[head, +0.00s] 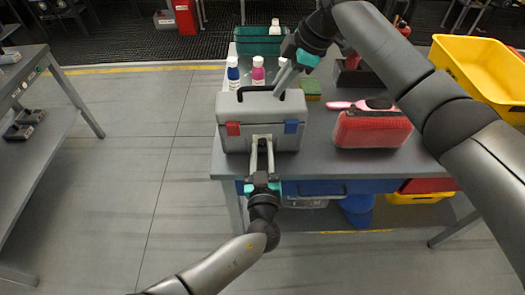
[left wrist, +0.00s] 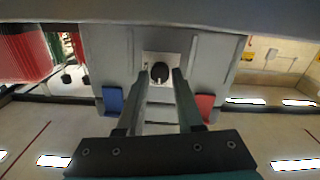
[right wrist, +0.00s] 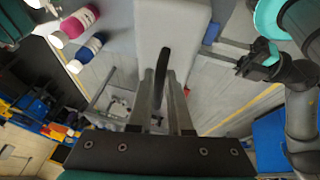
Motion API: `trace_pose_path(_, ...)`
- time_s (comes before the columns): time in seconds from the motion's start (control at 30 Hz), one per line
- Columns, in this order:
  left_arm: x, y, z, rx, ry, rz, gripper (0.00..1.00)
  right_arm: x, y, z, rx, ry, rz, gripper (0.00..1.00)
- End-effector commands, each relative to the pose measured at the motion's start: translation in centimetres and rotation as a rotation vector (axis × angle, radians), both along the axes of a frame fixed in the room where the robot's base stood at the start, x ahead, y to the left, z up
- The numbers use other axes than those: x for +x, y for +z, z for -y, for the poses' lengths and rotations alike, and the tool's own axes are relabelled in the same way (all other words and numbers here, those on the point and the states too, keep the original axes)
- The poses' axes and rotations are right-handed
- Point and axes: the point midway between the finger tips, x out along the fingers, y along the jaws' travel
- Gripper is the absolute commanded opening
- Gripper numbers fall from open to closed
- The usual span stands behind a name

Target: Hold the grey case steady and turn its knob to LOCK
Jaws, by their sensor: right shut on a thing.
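The grey case (head: 230,107) stands upright at the near left edge of the table, with a red latch and a blue latch on its front. My right gripper (head: 278,92) comes from above and is shut on the case's black handle (right wrist: 164,65). My left gripper (head: 262,141) is level at the front of the case. In the left wrist view, the black round knob (left wrist: 160,72) sits on a pale plate. The left fingers (left wrist: 161,75) are open, one on each side of the knob, with small gaps. The lettering around the knob is too small to read.
Behind the case are a white-capped blue bottle (head: 233,74), a pink bottle (head: 258,73) and a green crate (head: 250,40).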

Motion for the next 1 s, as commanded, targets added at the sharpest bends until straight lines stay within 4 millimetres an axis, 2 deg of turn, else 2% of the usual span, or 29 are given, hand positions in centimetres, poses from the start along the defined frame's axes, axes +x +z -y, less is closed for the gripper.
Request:
trace_pose_path(0.03, -0.02, -0.04, -0.01, 0.000, 0.000, 0.000, 0.29, -0.30, -0.66, 0.12, -0.009, 0.000, -0.015, 0.00)
trace_pose_path(0.3, -0.03, -0.06, -0.03, 0.001, 0.000, 0.000, 0.00, -0.30, -0.66, 0.12, -0.009, 0.000, -0.015, 0.00)
trace_pose_path(0.73, -0.04, -0.07, -0.04, 0.015, 0.001, -0.001, 0.00, -0.29, -0.66, 0.13, -0.008, -0.001, -0.015, 0.00)
trace_pose_path(1.0, -0.04, -0.02, 0.00, 0.131, 0.006, -0.006, 0.00, -0.28, -0.65, 0.14, -0.008, -0.001, -0.015, 0.00)
